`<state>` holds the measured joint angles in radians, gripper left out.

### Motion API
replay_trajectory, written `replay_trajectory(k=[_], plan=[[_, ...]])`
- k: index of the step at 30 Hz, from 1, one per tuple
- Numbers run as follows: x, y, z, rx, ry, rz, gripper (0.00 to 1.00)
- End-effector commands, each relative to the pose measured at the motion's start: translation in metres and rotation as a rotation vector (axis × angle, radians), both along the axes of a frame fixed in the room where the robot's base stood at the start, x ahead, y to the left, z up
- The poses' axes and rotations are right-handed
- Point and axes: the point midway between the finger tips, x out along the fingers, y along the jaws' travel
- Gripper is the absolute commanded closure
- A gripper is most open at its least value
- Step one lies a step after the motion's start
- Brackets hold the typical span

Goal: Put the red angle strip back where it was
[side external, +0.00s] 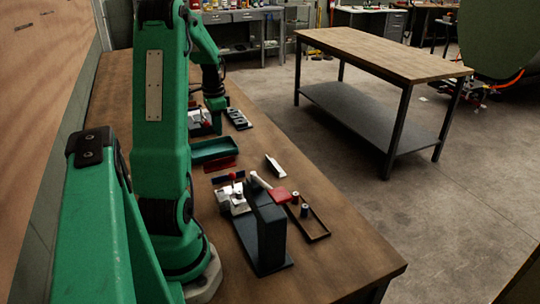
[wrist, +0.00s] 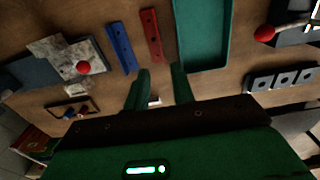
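The red angle strip (wrist: 151,36) lies on the bench between the blue strip (wrist: 121,47) and the green tray (wrist: 204,35) in the wrist view. In the side view the red strip (side external: 221,163) lies just in front of the green tray (side external: 211,151), with the blue strip (side external: 227,178) nearer the camera. My gripper (wrist: 160,76) has its two green fingers apart in the wrist view, with no strip held between them. In the side view my gripper (side external: 215,104) is above the bench, beyond the green tray; its fingertips are hard to make out.
A metal fixture with a red knob (wrist: 83,67) stands left in the wrist view. A black slotted block (wrist: 284,79) is at right. In the side view, a pale angled piece (side external: 275,166), a dark press (side external: 264,225) and a small frame tray (side external: 315,227) occupy the bench.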

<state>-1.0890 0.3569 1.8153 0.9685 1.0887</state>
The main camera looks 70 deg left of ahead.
Motion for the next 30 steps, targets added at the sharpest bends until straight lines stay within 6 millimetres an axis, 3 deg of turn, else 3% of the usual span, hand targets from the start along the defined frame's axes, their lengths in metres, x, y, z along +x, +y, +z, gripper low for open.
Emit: replay_trajectory(k=[5, 11, 15, 21, 30], plan=[[0.013, -0.015, 0.011, 0.017, -0.010, -0.005, 0.76], [0.043, -0.059, 0.039, 0.058, -0.043, -0.010, 0.76], [0.064, -0.105, 0.062, 0.090, -0.084, -0.012, 0.76], [0.081, -0.174, 0.090, 0.121, -0.157, -0.010, 0.76], [0.077, -0.272, 0.116, 0.123, -0.284, -0.011, 0.76]])
